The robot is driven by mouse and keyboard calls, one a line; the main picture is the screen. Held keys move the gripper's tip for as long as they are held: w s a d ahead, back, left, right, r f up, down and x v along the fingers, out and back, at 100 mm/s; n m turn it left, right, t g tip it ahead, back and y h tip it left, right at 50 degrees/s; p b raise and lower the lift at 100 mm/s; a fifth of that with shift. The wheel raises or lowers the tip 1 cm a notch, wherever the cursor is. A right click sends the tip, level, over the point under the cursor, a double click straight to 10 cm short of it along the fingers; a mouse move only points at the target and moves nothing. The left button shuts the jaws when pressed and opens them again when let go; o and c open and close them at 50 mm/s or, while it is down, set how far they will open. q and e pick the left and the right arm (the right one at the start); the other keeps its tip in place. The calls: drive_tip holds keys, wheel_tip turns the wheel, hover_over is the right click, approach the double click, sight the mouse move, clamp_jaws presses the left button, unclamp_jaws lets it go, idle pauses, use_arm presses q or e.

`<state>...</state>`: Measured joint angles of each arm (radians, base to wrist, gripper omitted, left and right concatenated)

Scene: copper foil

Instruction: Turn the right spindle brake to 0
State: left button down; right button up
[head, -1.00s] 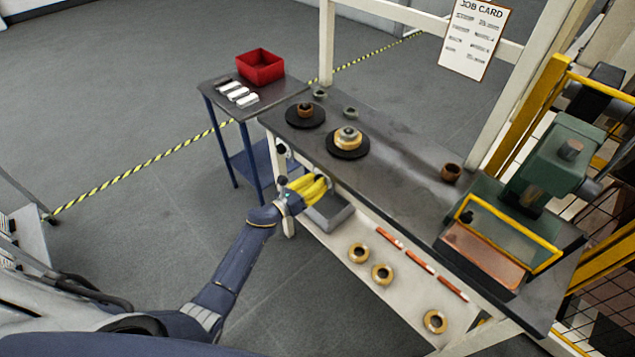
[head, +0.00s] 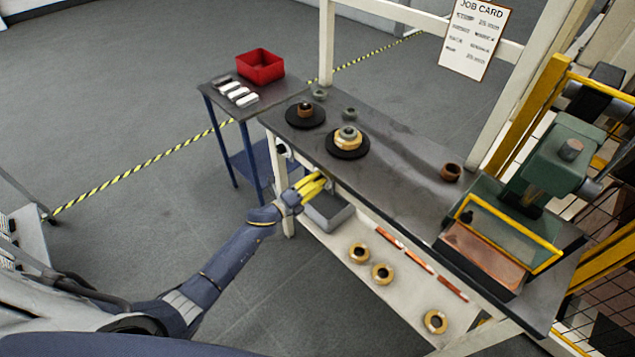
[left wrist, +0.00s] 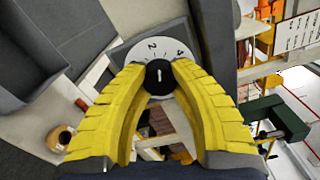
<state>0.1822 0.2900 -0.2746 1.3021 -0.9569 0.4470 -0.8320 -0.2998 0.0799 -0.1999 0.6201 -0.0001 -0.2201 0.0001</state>
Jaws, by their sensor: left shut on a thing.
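The right spindle brake is a round black knob (left wrist: 159,77) on a white dial (left wrist: 158,50) in the left wrist view. The dial shows a 2 near the top and what looks like a 4 at the upper right. A short white mark on the knob points roughly up, near the 2. My left gripper (left wrist: 158,84) has its yellow fingers on both sides of the knob, shut on it. In the head view my left gripper (head: 318,184) is at the bench's front edge and largely hides this brake. The rest of the dial is hidden by the fingers.
The other dial (head: 283,149) is at the bench's left front corner. A grey bin (head: 328,212) is just below my left gripper. The dark bench top (head: 405,165) carries black discs and rings. A side table with a red bin (head: 260,67) stands behind left.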

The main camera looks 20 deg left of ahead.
use_arm(q)
drive_tip(key=n, duration=1.1)
drive_tip(key=shift+s+d+f, duration=0.1)
drive_tip(key=shift+s+d, duration=0.05)
drive_tip(key=shift+d, duration=0.1)
drive_tip(key=shift+n, duration=1.3)
drive_tip(key=shift+r, duration=0.2)
drive_tip(key=c, duration=0.9)
unclamp_jaws()
drive_tip(key=shift+a, duration=0.1)
drive_tip(key=shift+c, duration=0.2)
drive_tip(key=shift+a, duration=0.1)
drive_tip(key=v, duration=1.1)
drive_tip(key=shift+s+a, duration=0.25)
drive_tip(key=shift+s, duration=0.05)
